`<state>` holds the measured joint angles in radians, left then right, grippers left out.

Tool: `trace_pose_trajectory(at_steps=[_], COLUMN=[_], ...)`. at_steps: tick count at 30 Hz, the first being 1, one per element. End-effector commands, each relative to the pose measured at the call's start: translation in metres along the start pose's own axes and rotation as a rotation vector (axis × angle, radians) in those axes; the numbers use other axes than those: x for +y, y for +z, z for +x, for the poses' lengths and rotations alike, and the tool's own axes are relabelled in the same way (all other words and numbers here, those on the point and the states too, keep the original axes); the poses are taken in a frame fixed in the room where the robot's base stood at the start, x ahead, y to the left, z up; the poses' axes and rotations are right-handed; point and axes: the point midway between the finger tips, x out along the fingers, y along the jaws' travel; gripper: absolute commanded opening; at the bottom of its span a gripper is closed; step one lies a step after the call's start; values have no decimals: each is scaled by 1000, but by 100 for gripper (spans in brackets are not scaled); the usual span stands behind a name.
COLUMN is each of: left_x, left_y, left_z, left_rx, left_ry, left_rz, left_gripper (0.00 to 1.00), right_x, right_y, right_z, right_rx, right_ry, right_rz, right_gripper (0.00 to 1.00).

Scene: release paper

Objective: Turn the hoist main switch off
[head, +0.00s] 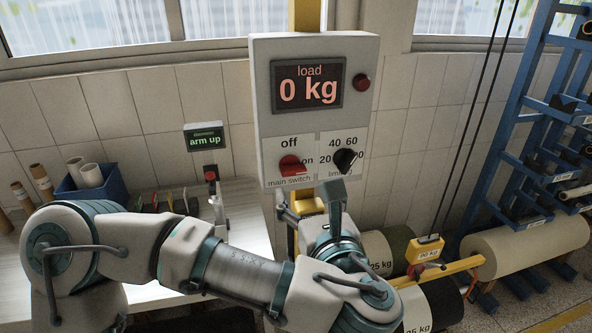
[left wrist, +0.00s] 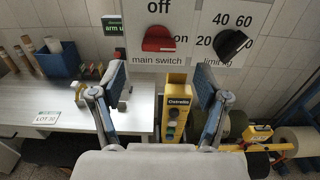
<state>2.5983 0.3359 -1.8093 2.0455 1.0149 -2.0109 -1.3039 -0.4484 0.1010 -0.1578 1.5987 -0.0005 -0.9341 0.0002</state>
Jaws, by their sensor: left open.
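The main switch (head: 291,166) is a red knob low on the grey hoist control box (head: 258,110), with "off" above it and "on" to its right. Its handle lies roughly sideways, toward "on"; it also shows in the left wrist view (left wrist: 158,40). The display (head: 308,87) reads load 0 kg. My left gripper (head: 309,200) is just below the box's lower edge. In the left wrist view its two fingers (left wrist: 161,82) are spread wide and empty, with the knob above the gap between them. My right gripper is not in view.
A black limit knob (head: 346,160) sits right of the switch, and a red button (head: 362,83) above it. A yellow pendant (left wrist: 176,108) hangs below the box. A small "arm up" sign (head: 205,139) stands left. A blue rack (head: 530,110) with rolls is at right.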

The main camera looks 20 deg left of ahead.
Motion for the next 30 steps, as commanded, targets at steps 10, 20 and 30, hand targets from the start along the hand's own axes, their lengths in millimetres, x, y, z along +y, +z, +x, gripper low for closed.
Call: trace_pose_trajectory(at_steps=[10,20,30], left_x=[0,0,0], left_y=[1,1,0], left_z=[63,74,74], left_rx=[3,-2,-1], left_ry=[-1,-1,-1], left_rz=[-3,-2,-2], left_gripper=[75,75,15], right_x=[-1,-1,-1], right_y=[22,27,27], right_z=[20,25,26], right_rx=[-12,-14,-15], right_ry=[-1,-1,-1], right_rz=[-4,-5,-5], right_gripper=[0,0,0])
